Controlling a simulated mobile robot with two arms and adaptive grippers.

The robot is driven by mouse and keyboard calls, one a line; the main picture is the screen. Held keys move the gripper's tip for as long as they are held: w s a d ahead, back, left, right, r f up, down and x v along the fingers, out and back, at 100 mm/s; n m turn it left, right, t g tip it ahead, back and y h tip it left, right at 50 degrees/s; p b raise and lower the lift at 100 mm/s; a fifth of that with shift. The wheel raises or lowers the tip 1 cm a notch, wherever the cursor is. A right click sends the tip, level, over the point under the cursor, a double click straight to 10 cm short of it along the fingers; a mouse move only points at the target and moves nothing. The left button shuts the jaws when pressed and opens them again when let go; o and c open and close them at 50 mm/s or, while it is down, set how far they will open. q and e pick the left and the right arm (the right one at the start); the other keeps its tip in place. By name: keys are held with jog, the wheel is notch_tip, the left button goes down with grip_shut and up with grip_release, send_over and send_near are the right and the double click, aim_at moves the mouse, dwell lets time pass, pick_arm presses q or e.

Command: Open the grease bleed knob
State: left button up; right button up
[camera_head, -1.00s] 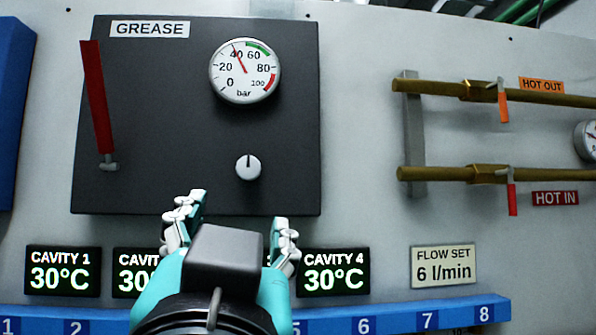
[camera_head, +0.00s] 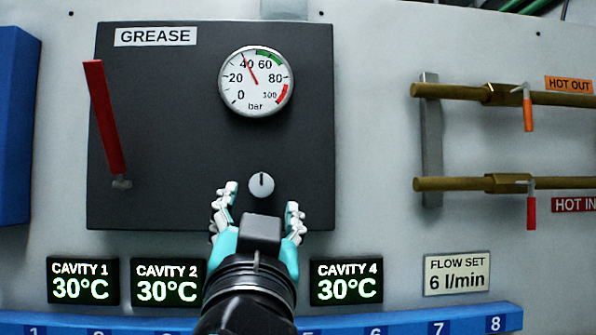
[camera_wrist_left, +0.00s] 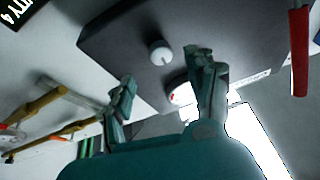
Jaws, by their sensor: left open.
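The grease bleed knob (camera_head: 261,185) is a small white round knob with a dark pointer mark standing upright. It sits low on the dark grease panel (camera_head: 160,200), below the gauge. My left gripper (camera_head: 262,198) is open, its fingertips on either side of the knob and slightly below it in the head view. In the left wrist view the knob (camera_wrist_left: 160,53) shows beyond and between the spread fingers (camera_wrist_left: 163,72), apart from them. My right gripper is not in view.
A pressure gauge (camera_head: 256,81) above the knob reads about 40 bar. A red lever (camera_head: 104,117) stands at the panel's left. Cavity displays (camera_head: 346,281) and a blue numbered rail (camera_head: 400,322) lie below. Brass pipes (camera_head: 455,91) with valve handles are at the right.

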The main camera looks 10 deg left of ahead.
aim_at(261, 188)
pick_arm(q)
jog(key=p+x, duration=0.3)
jog(key=x, duration=0.3)
jog(key=shift+w+a, duration=0.15)
jog(key=shift+a, duration=0.05)
jog(key=shift+w, duration=0.3)
jog(key=shift+s, duration=0.1)
jog(key=shift+c, duration=0.3)
